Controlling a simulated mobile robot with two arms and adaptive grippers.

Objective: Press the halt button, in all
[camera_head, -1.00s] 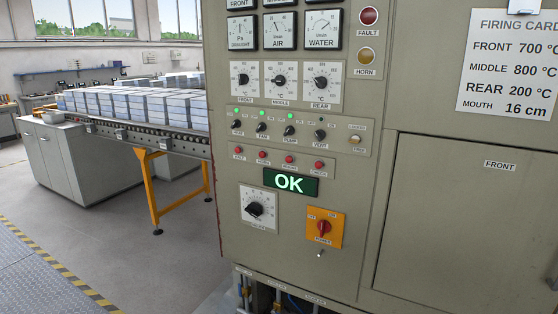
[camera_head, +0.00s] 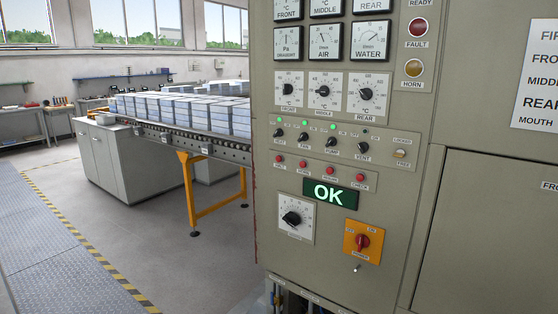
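The grey furnace control panel (camera_head: 290,249) fills the middle right of the head view. A row of small red buttons sits below the switch row. The leftmost red button (camera_head: 280,158) has a tiny label that seems to read HALT, but it is hard to be sure. The other red buttons, such as the one at the right end (camera_head: 358,177), look alike. Below them a green display (camera_head: 330,194) reads OK. Neither of my grippers is in view, and nothing touches the panel.
A red rotary power switch (camera_head: 362,242) on an orange plate and a black dial (camera_head: 292,217) sit below the display. A roller conveyor (camera_head: 190,146) with stacked blocks and an orange leg stands left of the panel. The grey floor (camera_head: 150,245) at front left is clear.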

